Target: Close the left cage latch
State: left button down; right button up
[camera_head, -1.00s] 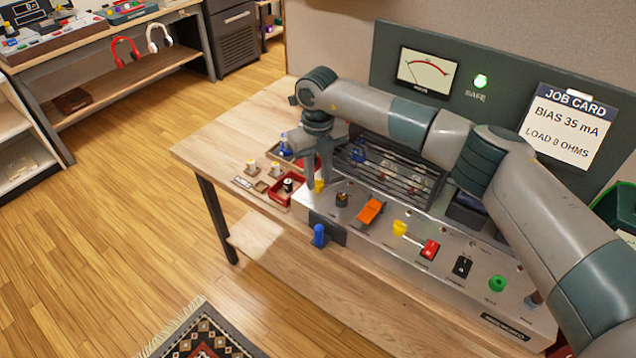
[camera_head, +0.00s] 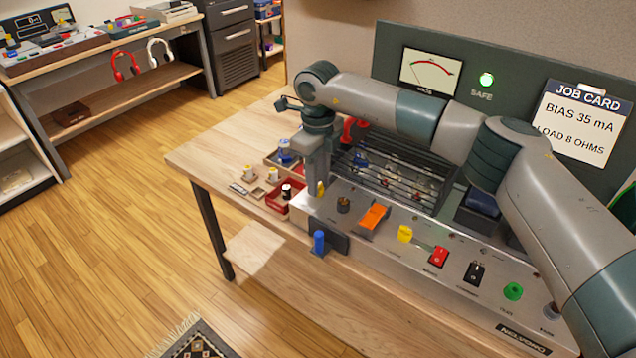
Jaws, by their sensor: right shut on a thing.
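The black wire cage (camera_head: 395,180) sits on top of the silver amplifier (camera_head: 390,245), partly hidden by my right arm. A small yellow latch piece (camera_head: 320,188) is at the amplifier's left end, by the cage's front left corner. My right gripper (camera_head: 315,190) points down there, its fingers shut on this yellow piece, which they mostly hide. The exact angle of the latch cannot be told. A second yellow piece (camera_head: 405,234) stands on the front panel, right of an orange switch (camera_head: 374,216). My left gripper is not in view.
A blue knob (camera_head: 319,243) projects at the amplifier's front left. A red tray (camera_head: 279,201) with small parts lies left of the gripper. A red switch (camera_head: 438,257) and green knob (camera_head: 513,291) are farther right.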

jog(key=shift+r, duration=0.1)
jog(key=o, duration=1.1)
jog(key=shift+c, duration=0.2)
jog(key=shift+r, duration=0.65)
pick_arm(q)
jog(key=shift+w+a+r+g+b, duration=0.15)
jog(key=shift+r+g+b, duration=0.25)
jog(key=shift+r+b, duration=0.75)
pick_arm(e)
notch_tip(320, 180, up, 16)
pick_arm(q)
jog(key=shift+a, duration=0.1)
